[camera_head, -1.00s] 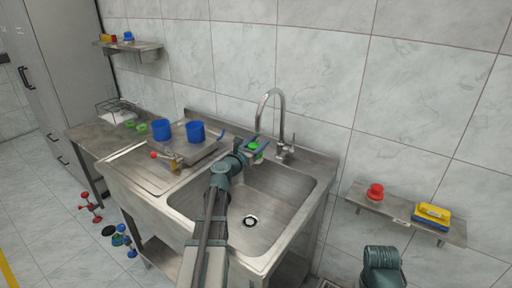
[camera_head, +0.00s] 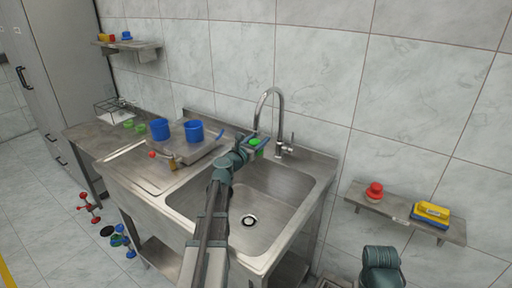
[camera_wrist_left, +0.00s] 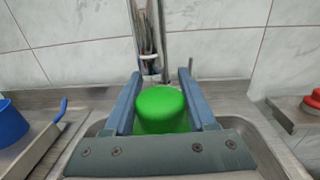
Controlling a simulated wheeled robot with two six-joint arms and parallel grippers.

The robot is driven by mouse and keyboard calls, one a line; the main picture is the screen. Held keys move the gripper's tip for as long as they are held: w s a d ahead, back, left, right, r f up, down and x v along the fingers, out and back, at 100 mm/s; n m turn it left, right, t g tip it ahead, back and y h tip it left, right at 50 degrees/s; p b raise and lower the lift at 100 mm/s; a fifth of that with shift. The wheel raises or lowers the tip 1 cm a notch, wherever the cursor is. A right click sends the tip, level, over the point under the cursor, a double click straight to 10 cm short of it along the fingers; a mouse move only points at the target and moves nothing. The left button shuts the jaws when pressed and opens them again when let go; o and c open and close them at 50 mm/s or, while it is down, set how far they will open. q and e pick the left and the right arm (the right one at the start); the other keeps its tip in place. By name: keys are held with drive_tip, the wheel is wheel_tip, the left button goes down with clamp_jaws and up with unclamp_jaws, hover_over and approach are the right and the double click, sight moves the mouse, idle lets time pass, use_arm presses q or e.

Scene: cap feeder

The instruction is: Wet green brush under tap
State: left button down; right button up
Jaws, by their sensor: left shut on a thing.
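The green brush (camera_head: 256,143) is in my left gripper (camera_head: 257,143), above the back part of the sink basin (camera_head: 247,243). In the left wrist view the green brush (camera_wrist_left: 162,110) sits between the two fingers, which are shut on it. The metal tap (camera_head: 281,112) curves over from the back rim, and its spout end is close to the brush in the head view. In the left wrist view the tap (camera_wrist_left: 163,40) stands just beyond the brush. I see no clear water stream.
Two blue cups (camera_head: 193,131) and a small red-knobbed item (camera_head: 153,154) are on the left of the sink. A wall shelf (camera_head: 398,209) at right holds a red brush (camera_head: 375,191) and a yellow and blue item (camera_head: 431,213). The basin floor is clear.

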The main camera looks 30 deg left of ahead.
use_arm(q)
drive_tip(key=s+d, duration=0.2)
drive_tip(key=s, duration=0.5)
drive_tip(key=shift+s, duration=0.3)
drive_tip(key=shift+r, duration=0.1)
idle(1.4)
drive_tip(key=s+d+r+p, duration=0.1)
drive_tip(key=s+r+p, duration=0.3)
drive_tip(key=shift+s+d, duration=0.2)
drive_tip(key=shift+s, duration=0.2)
drive_tip(key=shift+f, duration=0.1)
